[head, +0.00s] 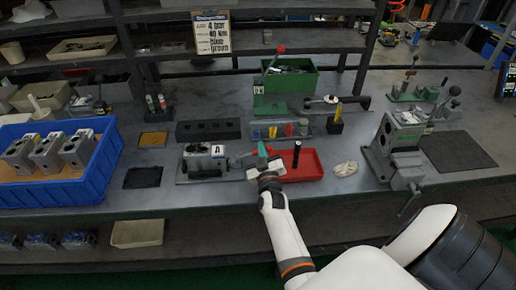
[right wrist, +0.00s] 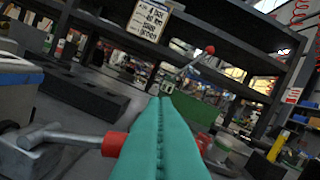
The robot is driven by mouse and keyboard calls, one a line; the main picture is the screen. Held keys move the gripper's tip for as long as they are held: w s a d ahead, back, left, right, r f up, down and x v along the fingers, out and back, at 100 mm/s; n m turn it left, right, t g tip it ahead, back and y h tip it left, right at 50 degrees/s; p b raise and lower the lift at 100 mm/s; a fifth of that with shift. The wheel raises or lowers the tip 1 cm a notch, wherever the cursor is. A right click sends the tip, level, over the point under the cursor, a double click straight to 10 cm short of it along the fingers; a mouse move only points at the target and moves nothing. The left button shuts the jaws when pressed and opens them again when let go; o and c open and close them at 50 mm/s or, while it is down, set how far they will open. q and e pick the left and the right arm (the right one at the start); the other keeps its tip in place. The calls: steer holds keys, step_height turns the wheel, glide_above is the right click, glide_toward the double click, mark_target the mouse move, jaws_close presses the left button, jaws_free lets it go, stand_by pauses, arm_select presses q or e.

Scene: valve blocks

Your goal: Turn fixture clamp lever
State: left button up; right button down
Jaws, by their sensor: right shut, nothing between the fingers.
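A grey fixture holding a metal valve block marked "A" (head: 203,158) sits on the bench at the middle. Its grey clamp lever (right wrist: 72,137) comes in from the left in the right wrist view and ends in a red grip (right wrist: 114,145). My right gripper (head: 262,151) is at the right side of the fixture, by the lever end. Its teal fingers (right wrist: 160,140) are shut together with nothing between them. The red grip lies right beside them, and they hide part of it; contact cannot be told. My left gripper is not in view.
A red tray (head: 313,168) with a black upright piece lies just right of my gripper. A second fixture (head: 392,150) stands further right. A blue crate (head: 98,178) of valve blocks is at left. A green bin (head: 293,80) and a red-knobbed lever (head: 281,49) stand behind.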

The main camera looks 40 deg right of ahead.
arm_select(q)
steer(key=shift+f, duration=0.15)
arm_select(e)
steer(key=shift+s+d+f, duration=0.1)
steer(key=shift+d+f, duration=0.1)
steer(key=shift+f, duration=0.15)
stand_by(0.3)
